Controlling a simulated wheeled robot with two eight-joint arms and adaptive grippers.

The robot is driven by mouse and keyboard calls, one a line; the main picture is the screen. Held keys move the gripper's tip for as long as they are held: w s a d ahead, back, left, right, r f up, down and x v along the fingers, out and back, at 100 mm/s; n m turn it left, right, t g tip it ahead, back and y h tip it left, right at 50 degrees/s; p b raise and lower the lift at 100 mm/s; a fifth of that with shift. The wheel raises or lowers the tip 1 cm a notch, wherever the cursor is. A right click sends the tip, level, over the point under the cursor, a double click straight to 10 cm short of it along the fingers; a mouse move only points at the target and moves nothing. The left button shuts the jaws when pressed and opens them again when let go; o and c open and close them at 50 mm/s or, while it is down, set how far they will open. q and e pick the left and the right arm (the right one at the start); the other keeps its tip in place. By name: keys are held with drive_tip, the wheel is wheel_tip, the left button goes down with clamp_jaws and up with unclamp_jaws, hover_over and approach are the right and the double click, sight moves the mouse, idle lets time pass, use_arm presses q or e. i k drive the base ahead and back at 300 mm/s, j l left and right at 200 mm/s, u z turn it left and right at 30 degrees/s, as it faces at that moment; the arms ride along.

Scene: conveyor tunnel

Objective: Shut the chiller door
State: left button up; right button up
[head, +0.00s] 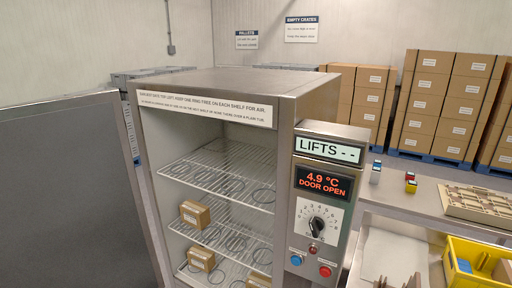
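The chiller (225,85) is a steel cabinet in the middle of the head view, with its front open. Its door (65,190) stands swung wide open at the left, a large dark grey panel with a pale metal edge. The display (323,182) on the control panel reads 4.9 °C and DOOR OPEN. Wire shelves (222,176) inside hold small cardboard boxes, one on the middle shelf (194,214) and others lower down. Neither of my grippers shows in this view. The lower part of the door and cabinet is cut off by the frame.
A steel bench (420,200) runs to the right, with small coloured blocks (410,183) and a beige tray (478,204). A yellow crate (455,272) stands at the lower right. Stacked cartons (440,100) on blue pallets stand behind. The door's swing space before the cabinet looks clear.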

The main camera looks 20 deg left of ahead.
sight(73, 213)
drive_tip(key=k+j, duration=0.15)
drive_tip(key=j, duration=0.35)
drive_tip(key=k+j+u, duration=0.1)
drive_tip(key=j, duration=0.45)
drive_tip(key=k+j, duration=0.1)
drive_tip(key=j, duration=0.4)
drive_tip(key=k+j+u, duration=0.1)
drive_tip(key=j, duration=0.45)
drive_tip(key=k+j, duration=0.1)
drive_tip(key=j, duration=0.4)
drive_tip(key=k+j+u, duration=0.1)
drive_tip(key=j, duration=0.45)
